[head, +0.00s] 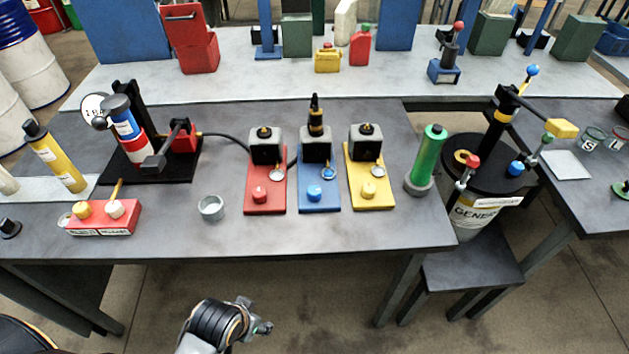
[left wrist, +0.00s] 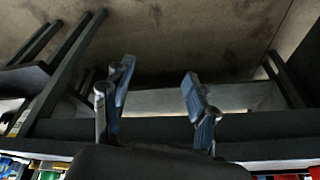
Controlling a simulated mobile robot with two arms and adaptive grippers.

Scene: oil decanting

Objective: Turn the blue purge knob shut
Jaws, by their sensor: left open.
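Several blue knobs show in the head view, and I cannot tell by a label which is the purge knob. A round blue knob (head: 314,192) sits on the front of the blue plate (head: 320,207), between the red and yellow plates. A blue ball knob (head: 515,168) is on the drum's top at the right, and a blue ball (head: 532,70) tops the pump lever. My left gripper (head: 266,328) is low in front of the bench, away from all of them. In the left wrist view it (left wrist: 157,98) is open and empty. My right gripper is not in view.
The red plate (head: 254,207) and yellow plate (head: 374,203) flank the blue one. A green cylinder (head: 430,155) stands at the bench's right end. A grey cup (head: 211,208) is left of the plates. The front bench strip (head: 290,235) is clear.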

